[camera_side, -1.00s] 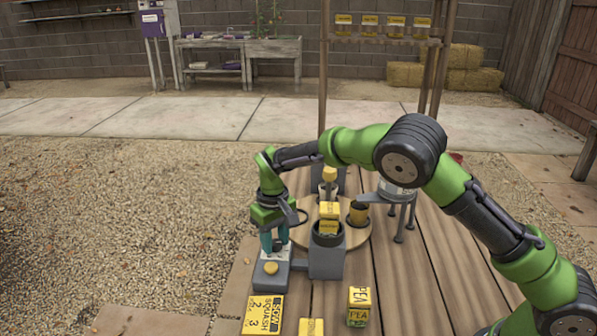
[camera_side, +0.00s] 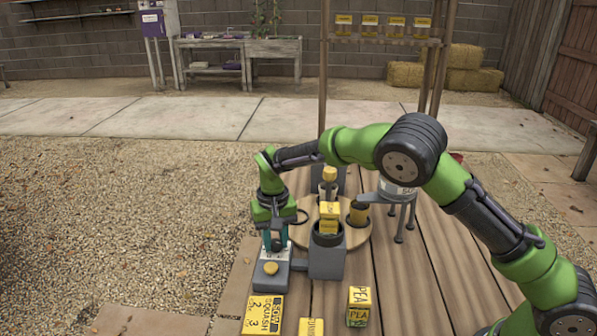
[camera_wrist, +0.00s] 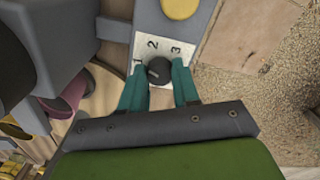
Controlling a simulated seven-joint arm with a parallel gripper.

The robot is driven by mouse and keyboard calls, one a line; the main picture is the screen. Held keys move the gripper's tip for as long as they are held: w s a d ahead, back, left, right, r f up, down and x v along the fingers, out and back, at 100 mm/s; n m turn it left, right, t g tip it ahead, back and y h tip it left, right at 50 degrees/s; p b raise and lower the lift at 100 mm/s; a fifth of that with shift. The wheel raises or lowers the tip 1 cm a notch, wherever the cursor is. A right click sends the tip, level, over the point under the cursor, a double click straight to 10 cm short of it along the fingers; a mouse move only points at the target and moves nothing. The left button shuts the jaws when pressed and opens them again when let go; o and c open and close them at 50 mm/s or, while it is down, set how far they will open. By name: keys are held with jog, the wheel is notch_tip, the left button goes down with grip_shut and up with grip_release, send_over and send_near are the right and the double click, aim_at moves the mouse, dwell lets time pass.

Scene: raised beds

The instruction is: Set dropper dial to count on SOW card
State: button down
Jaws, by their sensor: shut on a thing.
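The dropper (camera_side: 271,275) is a grey box on the wooden table with a yellow button (camera_side: 270,268) on top. In the wrist view its white plate (camera_wrist: 143,48) carries the numbers 1, 2 and 3 around a dark round dial (camera_wrist: 159,70). A pale line marks the dial, but I cannot tell surely which number it points to. My gripper (camera_side: 276,246) points down at the dropper, its teal fingers shut on the dial's two sides; the fingertips (camera_wrist: 159,80) also show in the wrist view.
A grey holder (camera_side: 327,262) with yellow blocks stands right of the dropper. Behind it is a round wooden turntable (camera_side: 357,236). A yellow PEA block (camera_side: 358,306) and another yellow block (camera_side: 311,327) stand in front.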

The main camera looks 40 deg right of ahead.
aim_at(275, 241)
jog(key=m, duration=0.4)
jog(key=shift+m, duration=1.7)
jog(key=shift+r, duration=0.1)
jog(key=c, duration=0.8)
grip_release()
notch_tip(275, 241, up, 17)
jog(key=shift+f, duration=0.1)
